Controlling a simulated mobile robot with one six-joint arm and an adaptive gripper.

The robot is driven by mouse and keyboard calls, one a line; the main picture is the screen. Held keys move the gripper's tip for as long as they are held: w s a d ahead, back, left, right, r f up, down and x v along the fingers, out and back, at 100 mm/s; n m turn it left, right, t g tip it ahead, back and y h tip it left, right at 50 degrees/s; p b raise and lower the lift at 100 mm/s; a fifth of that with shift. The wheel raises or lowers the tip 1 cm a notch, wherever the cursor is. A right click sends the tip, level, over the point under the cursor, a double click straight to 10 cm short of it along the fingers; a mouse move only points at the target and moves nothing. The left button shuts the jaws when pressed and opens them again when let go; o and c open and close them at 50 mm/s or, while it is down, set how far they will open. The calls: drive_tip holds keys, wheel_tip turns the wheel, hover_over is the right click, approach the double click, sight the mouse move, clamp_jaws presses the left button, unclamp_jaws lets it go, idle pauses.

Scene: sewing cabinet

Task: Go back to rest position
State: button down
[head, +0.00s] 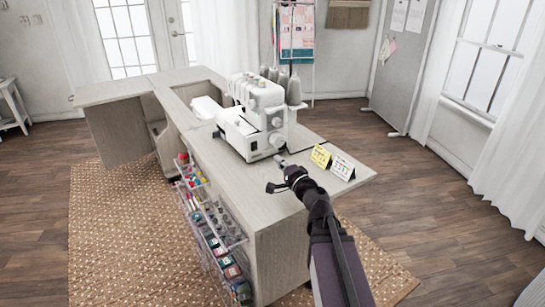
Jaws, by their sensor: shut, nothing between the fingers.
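My gripper (279,173) is at the end of my dark arm, which reaches in from the bottom right. It is shut and empty, over the near part of the sewing cabinet (262,208). A white serger sewing machine (240,138) with several grey thread cones stands on the cabinet just behind my gripper. I cannot tell whether the gripper touches the machine or the cabinet top. A yellow card (320,156) and a white card (342,167) stand right of my gripper.
Clear racks (215,225) of thread spools and small supplies hang on the cabinet's left side. A woven rug (115,235) lies under it. A grey board (402,70) stands at the back right. Wooden floor is free to the right.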

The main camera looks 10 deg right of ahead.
drive_tip(key=shift+s+d, duration=0.15)
drive_tip(key=shift+s, duration=0.2)
drive_tip(key=shift+r, duration=0.15)
